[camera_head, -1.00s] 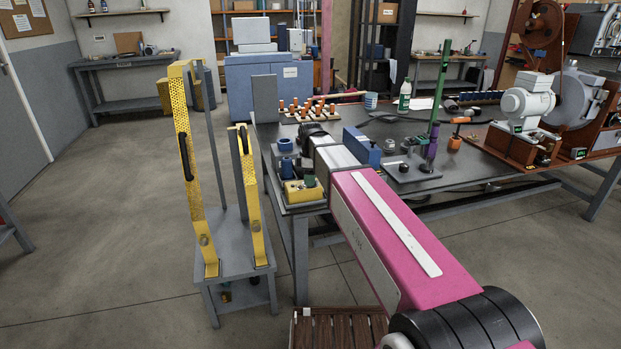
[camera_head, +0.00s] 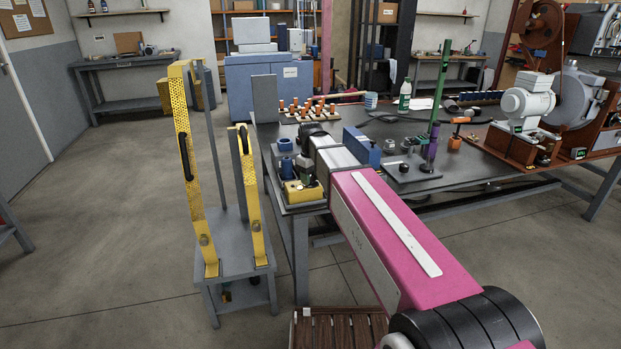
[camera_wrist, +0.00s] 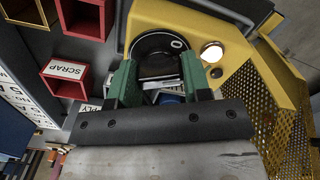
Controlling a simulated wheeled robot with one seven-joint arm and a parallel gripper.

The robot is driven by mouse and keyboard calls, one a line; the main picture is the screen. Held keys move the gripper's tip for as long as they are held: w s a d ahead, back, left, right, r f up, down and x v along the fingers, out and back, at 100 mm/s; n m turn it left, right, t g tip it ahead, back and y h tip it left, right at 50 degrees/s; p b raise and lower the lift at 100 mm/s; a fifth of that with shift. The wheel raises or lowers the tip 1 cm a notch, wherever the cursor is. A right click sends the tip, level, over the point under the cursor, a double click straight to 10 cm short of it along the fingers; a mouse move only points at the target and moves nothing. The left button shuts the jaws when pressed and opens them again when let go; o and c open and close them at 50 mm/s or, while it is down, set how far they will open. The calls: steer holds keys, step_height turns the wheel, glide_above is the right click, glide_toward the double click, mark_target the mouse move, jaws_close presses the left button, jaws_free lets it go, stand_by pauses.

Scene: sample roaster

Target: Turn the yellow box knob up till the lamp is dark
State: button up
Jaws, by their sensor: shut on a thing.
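The yellow box (camera_wrist: 190,20) fills the top of the wrist view, and in the head view it sits at the near left corner of the bench (camera_head: 291,191). Its round black knob (camera_wrist: 160,46) carries a white mark near the upper right of its face. The lamp (camera_wrist: 212,51) beside the knob glows warm white. My gripper (camera_wrist: 158,70) has its green fingers on either side of the knob and is shut on it. The lower part of the knob is partly hidden between the fingers.
A red scrap bin (camera_wrist: 66,80) and another red bin (camera_wrist: 92,17) lie left of the box in the wrist view. A yellow perforated guard (camera_wrist: 280,110) stands close on the right. In the head view, yellow posts (camera_head: 189,160) rise left of the bench.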

mark_target(311, 176)
steer(key=shift+m, duration=0.6)
steer(key=o, duration=0.9)
steer(key=shift+r, duration=0.1)
step_height(311, 176, up, 11)
steer(key=shift+f, duration=0.2)
steer(key=shift+f, duration=0.1)
steer(key=s+d+f+m, duration=0.2)
steer(key=s+d+f, duration=0.4)
steer(key=f, duration=0.3)
steer(key=s+d+f+m, duration=0.3)
steer(key=s+d+f, duration=0.3)
steer(key=f, duration=0.3)
steer(key=s+d+f+m, duration=0.2)
steer(key=s+d+f, duration=0.4)
steer(key=f, duration=0.3)
steer(key=shift+s+d+f+m, duration=0.3)
steer(key=shift+s+d+f, duration=0.05)
steer(key=shift+d, duration=0.15)
